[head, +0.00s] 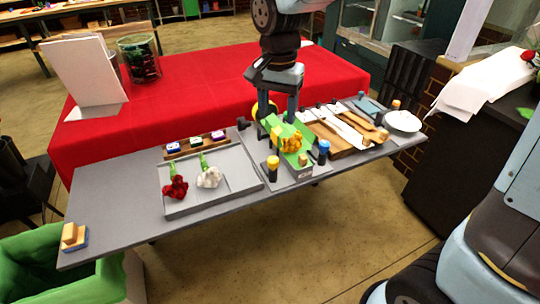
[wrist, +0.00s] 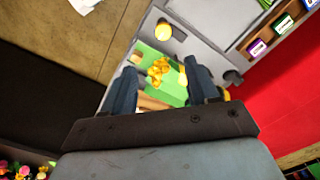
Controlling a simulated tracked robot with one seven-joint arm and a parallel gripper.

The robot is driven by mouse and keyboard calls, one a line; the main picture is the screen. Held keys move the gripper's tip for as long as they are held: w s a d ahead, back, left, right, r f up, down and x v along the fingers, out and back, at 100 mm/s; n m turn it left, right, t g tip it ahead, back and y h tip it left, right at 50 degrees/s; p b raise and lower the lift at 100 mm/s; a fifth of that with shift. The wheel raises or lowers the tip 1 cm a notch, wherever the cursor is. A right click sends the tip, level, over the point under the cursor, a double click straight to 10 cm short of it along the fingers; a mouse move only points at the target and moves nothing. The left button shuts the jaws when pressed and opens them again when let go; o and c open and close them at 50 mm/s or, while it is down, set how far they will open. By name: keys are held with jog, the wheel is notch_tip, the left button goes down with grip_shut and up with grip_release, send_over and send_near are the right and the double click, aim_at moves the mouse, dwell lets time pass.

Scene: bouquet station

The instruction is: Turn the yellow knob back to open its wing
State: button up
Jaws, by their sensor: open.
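A yellow knob (head: 272,165) stands on a dark post at the front left of a green fixture (head: 297,160). It also shows near the top of the wrist view (wrist: 163,31). A yellow flower (head: 292,143) lies on the green surface and shows between my fingers in the wrist view (wrist: 160,70). My gripper (head: 277,112) is open and empty, pointing down above the back of the fixture, apart from the front yellow knob. Another yellow rounded part (head: 263,109) is partly hidden behind my gripper. Whether a wing is open or shut I cannot tell.
A blue knob (head: 323,149) stands right of the fixture. A grey tray (head: 225,196) with a red flower (head: 175,188) and a white flower (head: 208,177) lies left. A wooden tray (head: 345,151) with tools and a white bowl (head: 403,122) are right. The table's left part is mostly clear.

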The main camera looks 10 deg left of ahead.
aim_at(273, 159)
jog(key=f, duration=0.9)
jog(key=a+f, duration=0.1)
jog(key=f, duration=0.4)
jog(key=shift+s+f, duration=0.1)
jog(key=shift+f, duration=0.05)
jog(key=shift+c, duration=0.3)
